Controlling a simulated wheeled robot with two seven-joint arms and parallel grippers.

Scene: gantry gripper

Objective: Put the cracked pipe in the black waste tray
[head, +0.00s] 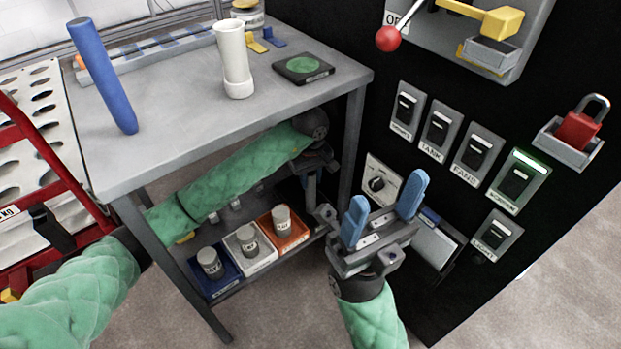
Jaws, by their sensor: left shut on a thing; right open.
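My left gripper (312,188) reaches under the tabletop over the lower shelf, its fingers pointing down in shadow. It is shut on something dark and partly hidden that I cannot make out. A dark area below it, beside the orange tray, looks like the black waste tray (290,190); its contents are hidden. No crack shows on any pipe: a white pipe (233,65) stands upright on the tabletop, and a blue cylinder (102,75) stands tilted at the left. My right gripper (385,208) is open and empty, blue fingers apart, in front of the black panel.
Blue (222,283), white (262,264) and orange (298,238) trays with grey cylinders sit on the lower shelf. The grey table's (180,130) edge and legs surround my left arm. A black panel with switches and a red padlock (577,130) stands at right.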

